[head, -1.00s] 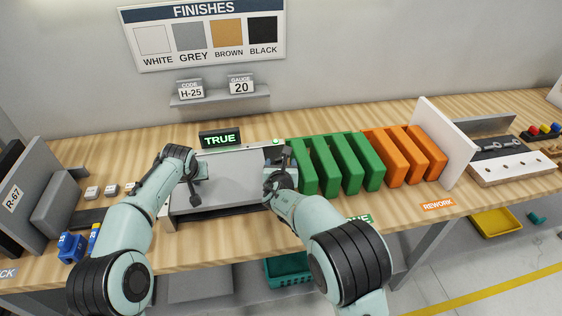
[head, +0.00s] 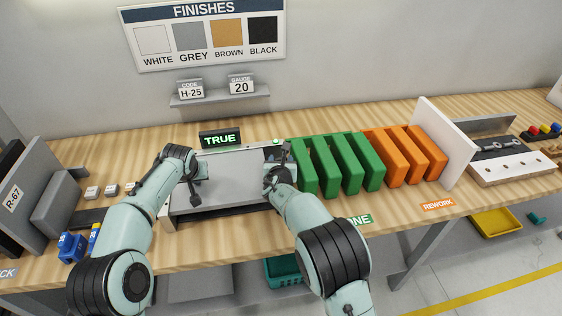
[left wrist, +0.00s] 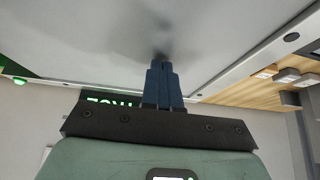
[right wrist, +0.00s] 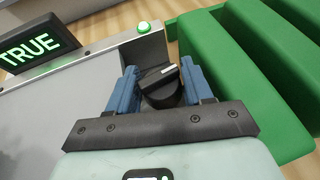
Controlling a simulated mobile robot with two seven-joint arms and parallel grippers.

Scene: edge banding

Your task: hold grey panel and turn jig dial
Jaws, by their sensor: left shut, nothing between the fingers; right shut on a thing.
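The grey panel (head: 232,178) lies flat in the jig (head: 172,213) at the middle of the bench. My left gripper (head: 195,193) is shut and empty, its fingertips pressed on or just over the panel's left part; the left wrist view shows the closed fingers (left wrist: 161,75) against the grey surface (left wrist: 90,35). My right gripper (head: 268,182) is at the jig's right end. In the right wrist view its blue fingers stand on both sides of the black dial (right wrist: 160,85), which has a white pointer line. The jig display (head: 219,139) reads TRUE.
A green lamp (head: 276,142) glows on the jig's rear right corner. Green rack dividers (head: 330,165) stand close to the right of my right gripper, with orange ones (head: 405,155) beyond. Blue parts (head: 72,246) and small blocks lie left of the jig.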

